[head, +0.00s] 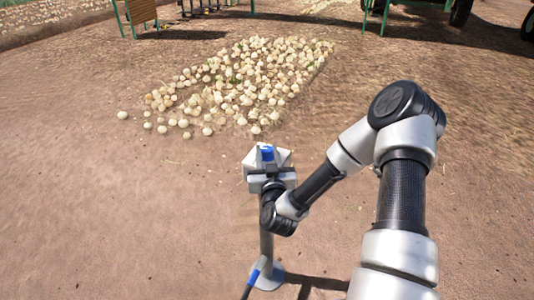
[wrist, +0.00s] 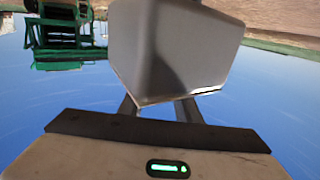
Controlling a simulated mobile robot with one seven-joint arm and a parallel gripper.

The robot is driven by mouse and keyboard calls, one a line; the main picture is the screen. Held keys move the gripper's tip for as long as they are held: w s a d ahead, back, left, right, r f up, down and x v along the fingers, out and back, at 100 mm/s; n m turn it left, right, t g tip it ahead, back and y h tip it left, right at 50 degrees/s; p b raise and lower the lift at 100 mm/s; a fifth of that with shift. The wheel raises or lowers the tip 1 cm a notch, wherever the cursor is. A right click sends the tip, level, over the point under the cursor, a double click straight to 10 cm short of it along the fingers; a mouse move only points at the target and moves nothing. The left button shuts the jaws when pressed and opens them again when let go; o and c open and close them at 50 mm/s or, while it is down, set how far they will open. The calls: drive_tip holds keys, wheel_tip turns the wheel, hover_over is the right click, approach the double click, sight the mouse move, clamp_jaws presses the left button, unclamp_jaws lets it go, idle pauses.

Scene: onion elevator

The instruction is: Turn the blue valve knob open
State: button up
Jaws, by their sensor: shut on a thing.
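The blue valve knob (head: 267,153) shows in the head view at the top of an upright grey post (head: 266,242), among pale grey, box-like parts. My gripper (head: 266,168) is at the top of the post, right at the knob, and is shut on it. In the wrist view, the fingers of my gripper (wrist: 158,108) reach behind a grey block (wrist: 170,50), which hides their tips and the contact. The knob's blue surface cannot be made out there, and its turn angle cannot be read.
The post stands on a round grey base (head: 268,278) with a blue-ended hose (head: 255,275) beside it. A heap of onions (head: 245,85) lies on the soil behind. Green-framed machinery (head: 140,12) stands at the back. The ground left of the post is clear.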

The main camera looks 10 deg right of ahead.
drive_tip(key=m+h, duration=0.1)
drive_tip(key=m+g+h, duration=0.1)
drive_tip(key=h, duration=0.1)
drive_tip(key=m+h, duration=0.1)
drive_tip(key=h, duration=0.1)
drive_tip(key=shift+a+r+m, duration=0.1)
drive_tip(key=shift+a+m, duration=0.15)
drive_tip(key=shift+m, duration=0.05)
drive_tip(key=m+g+h, duration=0.3)
drive_tip(key=h, duration=0.2)
drive_tip(key=shift+w+m, duration=0.1)
drive_tip(key=shift+m, duration=0.3)
drive_tip(key=m+g+h, duration=0.2)
drive_tip(key=g, duration=0.1)
drive_tip(key=m+g+h+b, duration=0.1)
drive_tip(key=m+g+h, duration=0.1)
drive_tip(key=g, duration=0.1)
drive_tip(key=shift+d+h, duration=0.1)
drive_tip(key=shift+h, duration=0.2)
drive_tip(key=shift+d+m+g+h, duration=0.1)
drive_tip(key=shift+m+g+h, duration=0.7)
drive_tip(key=shift+m+g, duration=1.45)
drive_tip(key=shift+d+n+g, duration=0.1)
drive_tip(key=shift+n+g, duration=0.15)
drive_tip(key=shift+g, duration=0.2)
drive_tip(key=o, duration=1.1)
drive_tip(key=shift+c, duration=0.2)
